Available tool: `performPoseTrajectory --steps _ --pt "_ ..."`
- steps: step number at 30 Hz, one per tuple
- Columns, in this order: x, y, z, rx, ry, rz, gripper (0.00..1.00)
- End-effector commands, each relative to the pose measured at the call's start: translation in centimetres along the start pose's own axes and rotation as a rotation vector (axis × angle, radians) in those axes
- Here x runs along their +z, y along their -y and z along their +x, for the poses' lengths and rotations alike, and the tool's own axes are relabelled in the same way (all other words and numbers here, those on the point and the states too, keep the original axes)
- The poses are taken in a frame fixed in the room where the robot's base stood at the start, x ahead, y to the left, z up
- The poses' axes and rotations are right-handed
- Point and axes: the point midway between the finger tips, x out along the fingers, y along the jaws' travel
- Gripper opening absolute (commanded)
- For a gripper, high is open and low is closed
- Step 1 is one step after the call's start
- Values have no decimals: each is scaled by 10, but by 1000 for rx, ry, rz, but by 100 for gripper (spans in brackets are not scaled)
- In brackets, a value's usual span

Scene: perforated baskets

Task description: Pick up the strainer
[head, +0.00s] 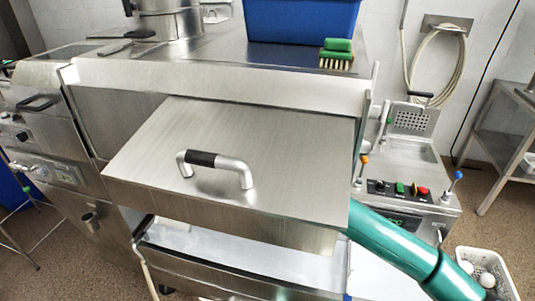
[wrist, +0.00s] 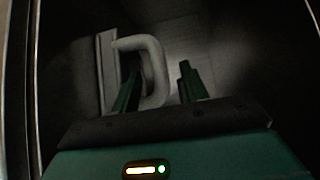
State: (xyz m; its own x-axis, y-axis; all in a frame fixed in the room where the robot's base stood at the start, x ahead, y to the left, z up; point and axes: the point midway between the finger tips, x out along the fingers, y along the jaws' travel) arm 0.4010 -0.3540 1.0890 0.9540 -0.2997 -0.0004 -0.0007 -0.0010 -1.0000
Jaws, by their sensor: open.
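In the wrist view, my gripper (wrist: 160,78) is open, with two dark green fingers. A pale grey looped handle (wrist: 156,68) rises in front of it, joined to a flat upright plate (wrist: 106,62). The left finger shows inside the loop and the right finger lies outside it, so the outer bar of the loop appears between them. Contact cannot be told. The handle may belong to the strainer; its body is not clearly seen in the dark. In the head view, my green arm reaches under a steel cover, which hides my gripper.
The steel cover (head: 250,150) with its handle (head: 215,166) hangs above a tray-like lower opening (head: 240,252). A blue bin (head: 300,18) and green brush (head: 337,52) stand on top. A perforated metal basket (head: 412,118) and control panel are at right. A white basket (head: 505,270) holds white round items.

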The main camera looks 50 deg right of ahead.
Motion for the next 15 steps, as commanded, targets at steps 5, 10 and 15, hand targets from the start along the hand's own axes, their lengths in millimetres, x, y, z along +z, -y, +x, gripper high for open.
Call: performPoseTrajectory --steps 5,10,15 --pt "-2 -1 25 0 2 6 45" --pt "-2 -1 44 0 1 2 45" --pt "-2 -1 50 1 -1 0 45"
